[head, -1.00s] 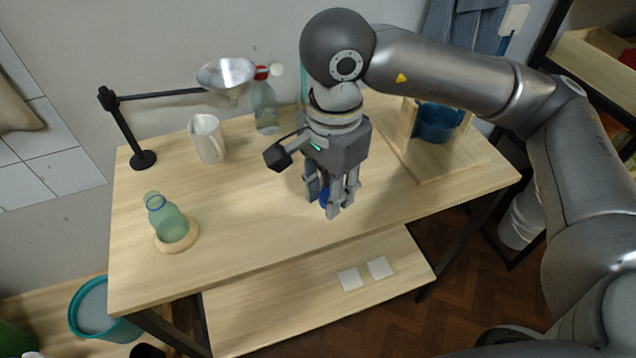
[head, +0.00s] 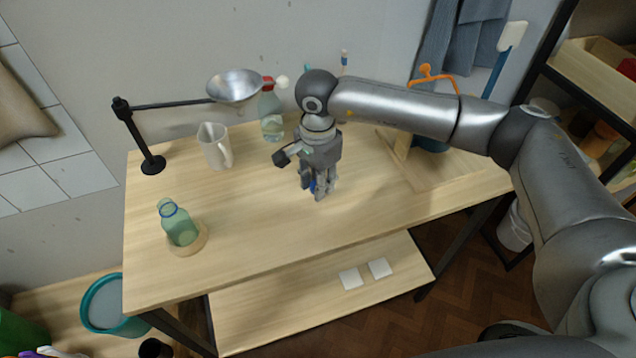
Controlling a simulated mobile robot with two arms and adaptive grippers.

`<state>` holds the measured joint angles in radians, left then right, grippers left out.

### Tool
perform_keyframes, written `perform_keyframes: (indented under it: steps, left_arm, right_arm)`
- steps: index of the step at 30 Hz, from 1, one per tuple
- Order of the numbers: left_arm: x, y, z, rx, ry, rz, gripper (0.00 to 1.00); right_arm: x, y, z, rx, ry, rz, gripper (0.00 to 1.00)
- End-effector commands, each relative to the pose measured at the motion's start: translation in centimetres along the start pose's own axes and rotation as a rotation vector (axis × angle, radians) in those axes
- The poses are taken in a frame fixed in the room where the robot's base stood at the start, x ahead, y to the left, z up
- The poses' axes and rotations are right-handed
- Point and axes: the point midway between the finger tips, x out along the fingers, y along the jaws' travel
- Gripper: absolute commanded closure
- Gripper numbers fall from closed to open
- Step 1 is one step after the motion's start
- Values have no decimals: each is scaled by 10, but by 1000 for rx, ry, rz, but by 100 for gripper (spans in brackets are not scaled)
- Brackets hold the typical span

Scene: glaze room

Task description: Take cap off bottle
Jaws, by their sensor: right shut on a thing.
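A green see-through bottle (head: 181,228) stands upright in a round wooden ring holder (head: 189,250) at the left of the table. It has a blue ring around its neck, and its top looks open, with no cap on it. My right gripper (head: 319,193) is over the middle of the table, pointing down, well to the right of the bottle. It is shut on a small blue thing (head: 312,185), which looks like a cap; the fingers mostly hide it. The fingertips are close to the tabletop; I cannot tell if they touch it. My left gripper is not in view.
A white jug (head: 215,147), a red-topped bottle (head: 271,117) and a metal funnel (head: 234,86) on a black stand (head: 131,140) are at the back. A wooden rack with a blue pot (head: 430,145) is at the right. The table's front middle is clear.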

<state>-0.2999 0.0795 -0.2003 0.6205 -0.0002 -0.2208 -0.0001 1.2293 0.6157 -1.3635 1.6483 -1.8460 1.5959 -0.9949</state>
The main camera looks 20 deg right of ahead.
Motion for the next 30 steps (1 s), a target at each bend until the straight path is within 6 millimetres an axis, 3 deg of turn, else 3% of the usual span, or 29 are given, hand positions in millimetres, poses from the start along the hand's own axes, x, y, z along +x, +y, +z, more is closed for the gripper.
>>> perform_keyframes:
  steps: [4, 15, 16, 20, 30]
  left_arm:
    - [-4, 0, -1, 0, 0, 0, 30]
    - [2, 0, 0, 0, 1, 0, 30]
    - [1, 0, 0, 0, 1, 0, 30]
    - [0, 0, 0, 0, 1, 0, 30]
    - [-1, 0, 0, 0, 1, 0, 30]
  right_arm:
    - [17, 1, 0, 0, 0, 1, 100]
    - [23, 1, 0, 0, 0, 0, 100]
    - [21, 0, 0, 0, 0, 0, 70]
    - [21, 1, 0, 0, 1, 0, 54]
    - [20, 1, 0, 0, 1, 1, 51]
